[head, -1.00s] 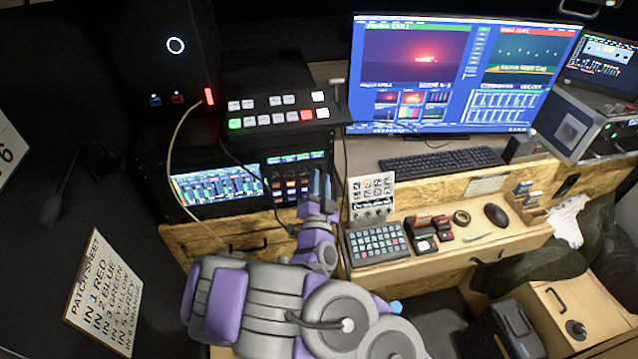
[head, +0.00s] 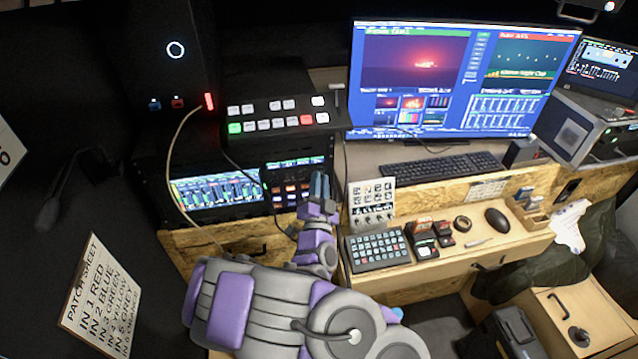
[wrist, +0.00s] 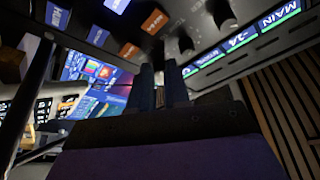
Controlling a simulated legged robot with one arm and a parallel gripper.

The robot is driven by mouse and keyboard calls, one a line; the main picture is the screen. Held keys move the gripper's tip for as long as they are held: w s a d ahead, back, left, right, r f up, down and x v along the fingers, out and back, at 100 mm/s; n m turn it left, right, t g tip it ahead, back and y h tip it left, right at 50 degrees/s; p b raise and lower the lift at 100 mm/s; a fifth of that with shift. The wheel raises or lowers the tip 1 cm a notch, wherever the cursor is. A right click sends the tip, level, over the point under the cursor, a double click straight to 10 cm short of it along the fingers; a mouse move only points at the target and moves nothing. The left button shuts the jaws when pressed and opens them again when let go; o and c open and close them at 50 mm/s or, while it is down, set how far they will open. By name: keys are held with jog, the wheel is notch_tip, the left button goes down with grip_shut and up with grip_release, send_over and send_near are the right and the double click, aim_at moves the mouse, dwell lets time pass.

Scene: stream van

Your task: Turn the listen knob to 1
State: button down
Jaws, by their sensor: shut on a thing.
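My gripper (head: 320,186) is at the right end of the rack panel (head: 290,163), beside its colored buttons. In the wrist view the two dark fingers of my gripper (wrist: 159,68) reach up to the panel and are closed on a dark knob (wrist: 158,52), seemingly the listen knob. The fingers mostly cover it, so its pointer and its setting cannot be read. Two other dark knobs stand to its right, a nearer one (wrist: 185,42) and a farther one (wrist: 222,14). In the head view my gripper hides the knobs.
A switcher (head: 280,116) with lit buttons sits above the panel, and a cable (head: 174,150) hangs in front at the left. A card with small pictures (head: 372,192) and a keypad (head: 377,249) are close to the right of my gripper. Green labels (wrist: 240,40) line the panel.

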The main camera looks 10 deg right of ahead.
jog(key=shift+r+m+p, duration=0.25)
jog(key=shift+m+p, duration=0.15)
jog(key=shift+p, duration=0.55)
jog(key=m+g+h+p, duration=0.1)
jog(key=m+p, duration=0.2)
jog(key=m+g+p, duration=0.1)
jog(key=m+p, duration=0.2)
jog(key=p, duration=0.1)
jog(key=shift+a+g+h, duration=0.1)
jog(key=shift+g+h, duration=0.2)
jog(key=shift+h, duration=0.1)
jog(key=shift+f+p, duration=0.1)
jog(key=shift+p, duration=0.2)
jog(key=c, duration=1.4)
grip_release()
jog(key=shift+s, duration=0.1)
jog(key=p+v, duration=0.3)
jog(key=v, duration=1.4)
jog(key=shift+f, duration=0.15)
